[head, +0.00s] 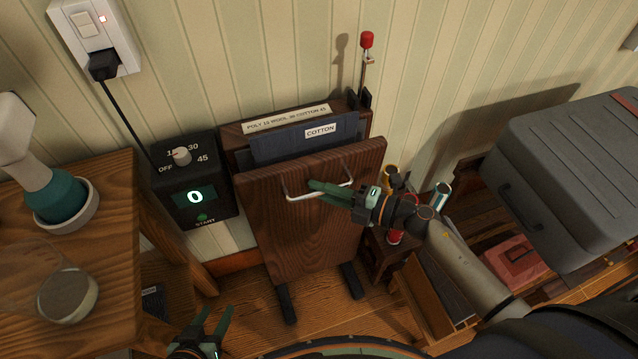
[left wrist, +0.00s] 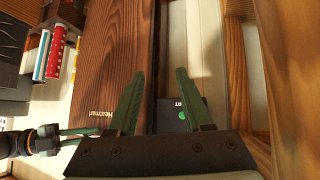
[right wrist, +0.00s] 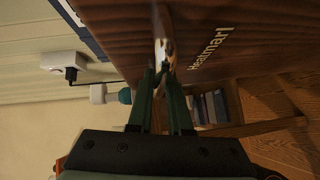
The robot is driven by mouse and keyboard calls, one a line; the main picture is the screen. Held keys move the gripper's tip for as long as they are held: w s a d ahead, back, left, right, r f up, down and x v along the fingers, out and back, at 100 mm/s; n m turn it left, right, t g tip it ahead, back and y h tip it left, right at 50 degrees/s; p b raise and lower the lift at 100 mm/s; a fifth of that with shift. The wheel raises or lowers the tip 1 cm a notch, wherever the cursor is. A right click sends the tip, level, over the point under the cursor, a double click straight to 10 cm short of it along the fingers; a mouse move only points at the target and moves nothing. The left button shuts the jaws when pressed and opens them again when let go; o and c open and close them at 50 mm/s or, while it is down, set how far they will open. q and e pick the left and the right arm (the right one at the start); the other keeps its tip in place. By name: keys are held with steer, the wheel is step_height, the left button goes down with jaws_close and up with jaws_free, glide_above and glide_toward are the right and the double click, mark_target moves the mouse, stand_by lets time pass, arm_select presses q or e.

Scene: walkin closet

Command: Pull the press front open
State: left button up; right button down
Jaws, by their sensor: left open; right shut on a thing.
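The trouser press stands against the wall, with a dark wooden front (head: 300,225) tilted out at the top from its back board. A dark garment labelled COTTON (head: 285,145) shows in the gap behind the front. A pale bar handle (head: 300,197) is fixed to the front's upper part. My right gripper (head: 325,188) is shut on the handle; the right wrist view shows the fingers closed at its metal (right wrist: 163,50). My left gripper (head: 205,330) is open and empty, low and left of the press; its spread fingers also show in the left wrist view (left wrist: 160,95).
A black control box (head: 195,185) reading 0 is left of the press. A wooden table (head: 110,210) with a bottle (head: 50,185) and a jar (head: 65,290) is at left. A grey suitcase (head: 570,170) is at right. Floor shows in front of the press.

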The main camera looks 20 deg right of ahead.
steer(key=s+f+n+y+b, duration=0.1)
steer(key=s+b, duration=0.3)
steer(key=s, duration=0.7)
steer(key=shift+d+f+t+b, duration=0.2)
steer(key=shift+f+t+b, duration=0.15)
steer(key=shift+f, duration=0.35)
steer(key=c, duration=1.2)
jaws_free()
steer(key=shift+o, duration=0.3)
steer(key=shift+r, duration=0.2)
steer(key=v, duration=1.2)
steer(key=shift+s+d, duration=0.2)
steer(key=shift+s, duration=0.05)
